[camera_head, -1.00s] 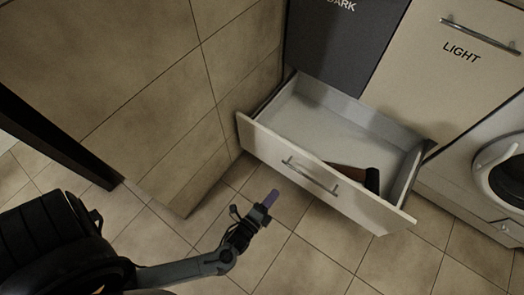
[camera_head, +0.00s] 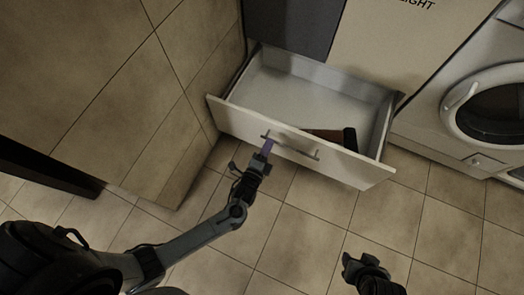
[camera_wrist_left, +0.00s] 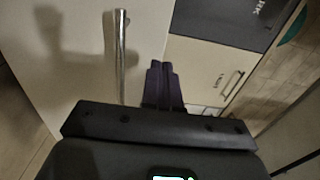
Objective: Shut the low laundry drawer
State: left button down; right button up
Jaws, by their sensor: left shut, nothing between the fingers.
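The low laundry drawer (camera_head: 235,119) stands pulled open below the dark and light cabinet fronts. Its pale front has a metal bar handle (camera_head: 299,151).
A brown and black object (camera_head: 335,137) lies inside the drawer. A washing machine (camera_head: 440,125) stands to the right. A tiled wall (camera_head: 150,90) is close on the left. The tiled floor (camera_head: 300,230) in front of the drawer is clear.

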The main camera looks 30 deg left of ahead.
aim_at(277, 126)
pick_arm(q)
jog(key=w+b, duration=0.2)
jog(key=w, duration=0.3)
jog(key=shift+w+a+f+b, duration=0.1)
jog(key=shift+a+b, duration=0.05)
jog(key=shift+b, duration=0.2)
jog(key=shift+w, duration=0.25)
jog(key=shift+a, duration=0.1)
